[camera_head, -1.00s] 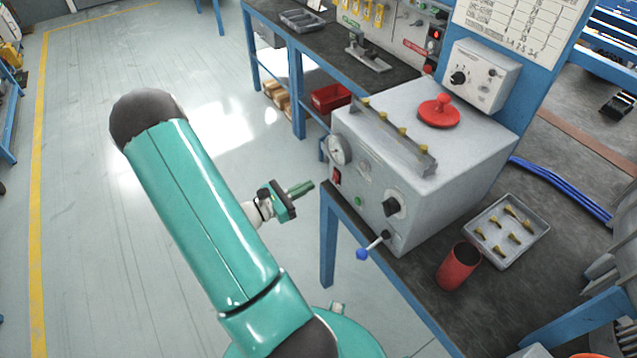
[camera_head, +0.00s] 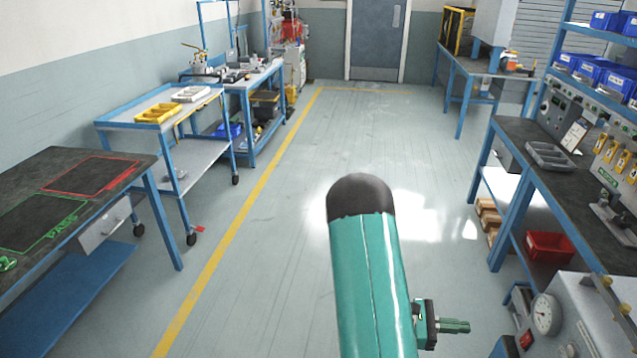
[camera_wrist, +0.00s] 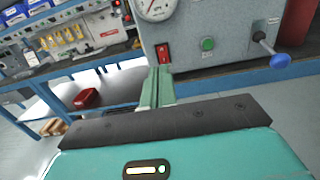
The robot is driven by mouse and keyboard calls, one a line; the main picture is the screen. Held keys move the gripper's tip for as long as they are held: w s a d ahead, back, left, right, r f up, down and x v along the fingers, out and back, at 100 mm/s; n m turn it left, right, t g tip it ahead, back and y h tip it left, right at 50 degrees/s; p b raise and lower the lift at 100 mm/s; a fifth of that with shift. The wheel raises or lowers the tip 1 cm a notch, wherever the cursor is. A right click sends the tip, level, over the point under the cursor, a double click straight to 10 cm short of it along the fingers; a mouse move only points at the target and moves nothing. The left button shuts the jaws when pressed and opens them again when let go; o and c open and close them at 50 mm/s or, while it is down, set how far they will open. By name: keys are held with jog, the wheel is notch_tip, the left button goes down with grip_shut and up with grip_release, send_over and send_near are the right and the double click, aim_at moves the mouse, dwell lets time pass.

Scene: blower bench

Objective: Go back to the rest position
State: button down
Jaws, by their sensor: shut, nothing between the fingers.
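My gripper (camera_head: 455,326) shows at the right of my teal arm in the head view, with its green fingers together and pointing right. In the wrist view its fingers (camera_wrist: 157,88) are shut and empty, pointing at the front of the grey blower box (camera_wrist: 215,45). A red switch (camera_wrist: 163,54), a green button (camera_wrist: 208,44) and a blue-knobbed lever (camera_wrist: 279,60) are on that front. The box also shows at the lower right of the head view (camera_head: 575,318). The fingers appear apart from the box; the exact gap cannot be told.
A bench with a red bin (camera_head: 549,246) beneath stands on the right. On the left are a bench with a PASS mat (camera_head: 42,222) and a blue cart with a yellow tray (camera_head: 158,113). The floor (camera_head: 270,230) between is clear, with a yellow line.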

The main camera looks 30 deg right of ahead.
jog(key=w+a+r+m+t+y, duration=0.3)
jog(key=a+r+t, duration=0.3)
jog(key=a, duration=0.6)
jog(key=w+a+r+m+t+y, duration=0.3)
jog(key=a+r+t+y, duration=0.3)
jog(key=a+r, duration=0.4)
jog(key=w+a+r+m+t+y, duration=0.3)
jog(key=a+r, duration=0.6)
jog(key=a, duration=0.6)
jog(key=t+y, duration=0.2)
jog(key=shift+w+a+m+t, duration=0.2)
jog(key=shift+a+m+t, duration=0.1)
jog(key=shift+m+t, duration=0.1)
jog(key=shift+r, duration=0.1)
